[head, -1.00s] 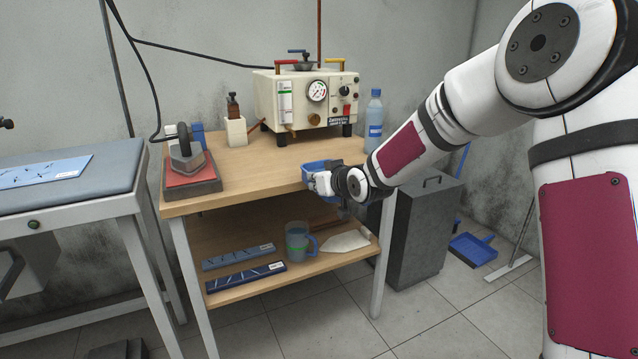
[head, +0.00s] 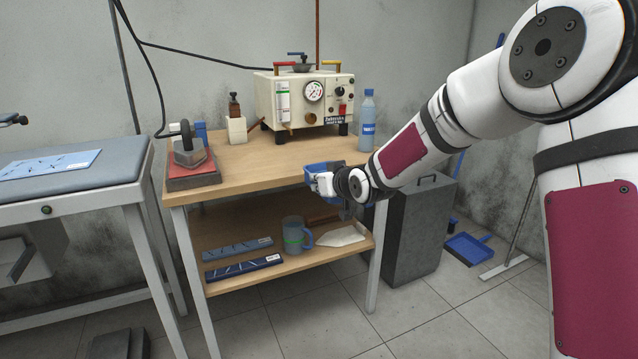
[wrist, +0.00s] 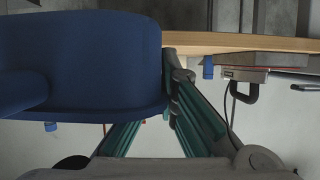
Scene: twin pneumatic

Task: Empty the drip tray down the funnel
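The blue drip tray (head: 318,170) is at the front right edge of the workbench top in the head view. My gripper (head: 326,182) is at its near side. In the wrist view the tray (wrist: 90,60) fills the left, and its edge lies at the fingertips of my gripper (wrist: 170,78), which look closed on it. The tray's contents cannot be seen. A small dark funnel (head: 301,67) sits on top of the cream pneumatic machine (head: 266,92) at the back of the bench, with coloured handles around it.
A water bottle (head: 367,122) stands right of the machine. A clamp-like device (head: 188,150) on a red pad and a white holder with a brown bottle (head: 236,128) stand left. The shelf below holds a jug (head: 293,238). A grey cabinet (head: 412,240) stands right. The bench top's middle is clear.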

